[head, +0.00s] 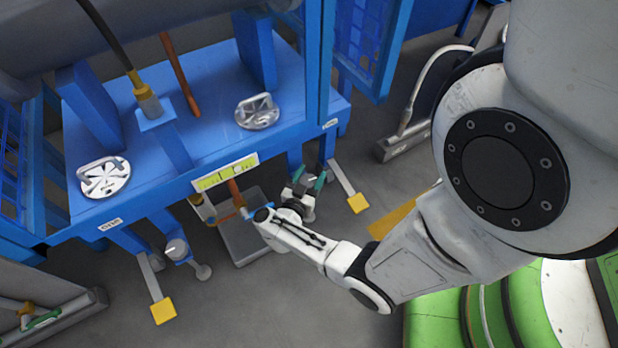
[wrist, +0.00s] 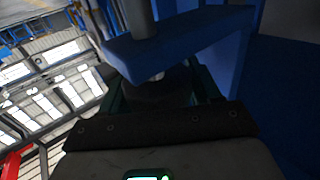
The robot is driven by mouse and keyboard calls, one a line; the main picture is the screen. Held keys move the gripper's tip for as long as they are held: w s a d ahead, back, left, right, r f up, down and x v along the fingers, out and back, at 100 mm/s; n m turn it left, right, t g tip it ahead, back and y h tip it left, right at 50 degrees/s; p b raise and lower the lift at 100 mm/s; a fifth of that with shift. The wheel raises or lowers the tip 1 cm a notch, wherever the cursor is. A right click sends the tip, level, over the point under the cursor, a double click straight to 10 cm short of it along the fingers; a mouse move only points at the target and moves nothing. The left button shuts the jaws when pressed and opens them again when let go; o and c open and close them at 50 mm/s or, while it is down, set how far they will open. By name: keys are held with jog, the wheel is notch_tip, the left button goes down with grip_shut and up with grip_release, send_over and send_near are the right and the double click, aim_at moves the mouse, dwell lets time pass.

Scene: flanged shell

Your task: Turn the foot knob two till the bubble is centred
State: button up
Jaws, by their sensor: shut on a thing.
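The blue stand carries a yellow-green level vial (head: 213,179) on its front edge. A pale round spot that looks like the bubble sits right of the vial's middle. My gripper (head: 308,182) is at the right front foot, its teal fingers closed around the foot knob (head: 311,183). In the wrist view my gripper (wrist: 160,92) has a finger on each side of the dark knob (wrist: 158,92), just under a blue bracket (wrist: 180,42). The fingers hide much of the knob. Another foot knob (head: 176,249) stands at the left front foot, apart from my gripper.
Yellow-ended pedals (head: 163,310) and (head: 358,203) stick out near both feet. A grey tray (head: 245,240) lies on the floor left of my wrist. Grey floor is open in front.

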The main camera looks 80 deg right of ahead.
aim_at(311, 176)
jog(key=shift+s+m+g+y+b, duration=0.1)
jog(key=shift+m+g+y+b, duration=0.35)
jog(key=shift+m+g, duration=0.65)
jog(key=shift+g, duration=0.4)
jog(key=o, duration=1)
jog(key=shift+c, duration=0.2)
notch_tip(311, 176, up, 4)
jog(key=p, duration=0.2)
jog(key=shift+f+p, duration=0.15)
jog(key=shift+p, duration=0.2)
jog(key=s+a+r+p, duration=0.7)
jog(key=s+r+p, duration=0.2)
jog(key=s+p, duration=0.1)
jog(key=shift+s+a+r, duration=0.15)
jog(key=shift+s+a, duration=0.2)
jog(key=shift+s, duration=0.55)
